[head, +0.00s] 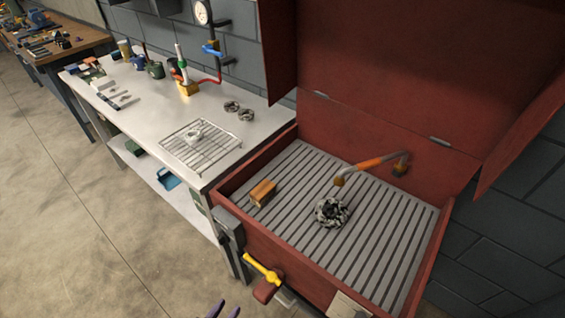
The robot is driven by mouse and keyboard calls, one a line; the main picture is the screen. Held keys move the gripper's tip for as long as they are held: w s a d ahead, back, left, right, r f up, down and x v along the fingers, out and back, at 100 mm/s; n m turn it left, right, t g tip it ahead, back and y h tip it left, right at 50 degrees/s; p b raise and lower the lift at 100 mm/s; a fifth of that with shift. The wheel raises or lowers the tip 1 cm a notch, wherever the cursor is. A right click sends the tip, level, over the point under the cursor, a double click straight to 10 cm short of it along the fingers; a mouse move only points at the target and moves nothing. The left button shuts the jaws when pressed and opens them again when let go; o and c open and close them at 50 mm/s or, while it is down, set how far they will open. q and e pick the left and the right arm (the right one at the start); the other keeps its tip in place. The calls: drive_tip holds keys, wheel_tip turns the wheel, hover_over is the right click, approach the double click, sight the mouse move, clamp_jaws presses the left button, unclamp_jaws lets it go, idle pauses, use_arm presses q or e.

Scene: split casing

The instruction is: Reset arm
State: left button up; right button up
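My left gripper (225,310) just shows at the bottom edge of the head view. Its two purple fingertips stand apart with floor visible below, and nothing shows between them. The rest of it is cut off by the frame. My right gripper is not in view. A dark grey round casing part (332,211) lies on the slatted floor of the red washing basin (272,240). The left gripper is outside the basin, to the lower left of its front wall.
A yellow-handled valve (262,268) juts from the basin front. The steel bench (150,115) holds a wire rack (201,148), two dark rings (238,110) and tools. Floor at left is clear.

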use_arm(q)
drive_tip(key=s+a+r+n+g+y, duration=0.1)
drive_tip(key=s+a+r+g+y, duration=0.1)
drive_tip(key=s+a+g+y, duration=0.3)
drive_tip(key=s+a+r+n+g, duration=0.1)
drive_tip(key=s+a+r+g, duration=0.15)
drive_tip(key=s, duration=0.35)
wheel_tip(320, 180, up, 37)
drive_tip(key=s+g+p, duration=0.1)
drive_tip(key=p, duration=3.6)
drive_tip(key=shift+d+r+p, duration=0.15)
drive_tip(key=shift+d+p, duration=0.2)
